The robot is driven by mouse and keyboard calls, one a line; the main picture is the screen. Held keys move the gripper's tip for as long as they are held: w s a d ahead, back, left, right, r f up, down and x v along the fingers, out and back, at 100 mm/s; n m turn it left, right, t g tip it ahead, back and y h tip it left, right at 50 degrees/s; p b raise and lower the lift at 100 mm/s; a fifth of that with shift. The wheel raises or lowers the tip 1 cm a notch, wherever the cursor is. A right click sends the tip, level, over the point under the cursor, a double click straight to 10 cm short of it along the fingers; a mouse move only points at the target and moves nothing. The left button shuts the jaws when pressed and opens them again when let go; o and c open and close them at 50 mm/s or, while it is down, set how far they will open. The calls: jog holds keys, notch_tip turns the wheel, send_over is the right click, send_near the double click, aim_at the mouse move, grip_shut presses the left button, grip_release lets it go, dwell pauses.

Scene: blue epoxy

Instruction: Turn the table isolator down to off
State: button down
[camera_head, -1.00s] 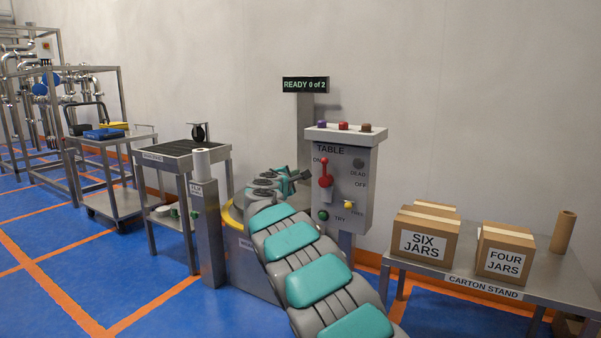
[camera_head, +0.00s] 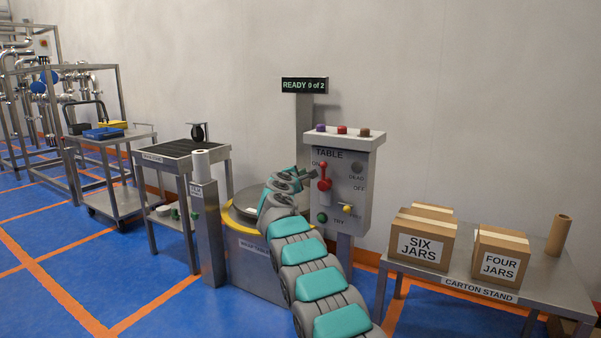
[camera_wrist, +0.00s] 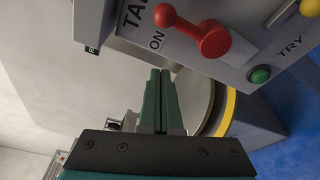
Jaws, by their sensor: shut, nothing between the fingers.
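The table isolator is a red lever (camera_head: 324,178) on the grey panel marked TABLE (camera_head: 354,205). Its red knob sits near the ON mark, with OFF lower on the right. In the wrist view the red lever (camera_wrist: 192,30) shows at the top, its ball end near the fingertips. My gripper (camera_head: 314,173) is shut and empty, just left of the lever. In the wrist view my gripper (camera_wrist: 160,72) has its dark green fingers together, pointing at the panel edge. I cannot tell whether the fingertips touch the lever.
A green TRY button (camera_head: 322,217) and a yellow switch (camera_head: 347,208) sit below the lever. A lamp marked DEAD (camera_head: 357,167) is at the right. The display (camera_head: 305,85) reads READY 0 of 2. The round table (camera_head: 246,204) stands left of the panel, the carton stand (camera_head: 480,289) right.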

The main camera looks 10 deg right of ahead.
jog(key=shift+d+r, duration=0.3)
jog(key=shift+d, duration=0.7)
jog(key=shift+d+r, duration=0.25)
jog(key=shift+d, duration=0.75)
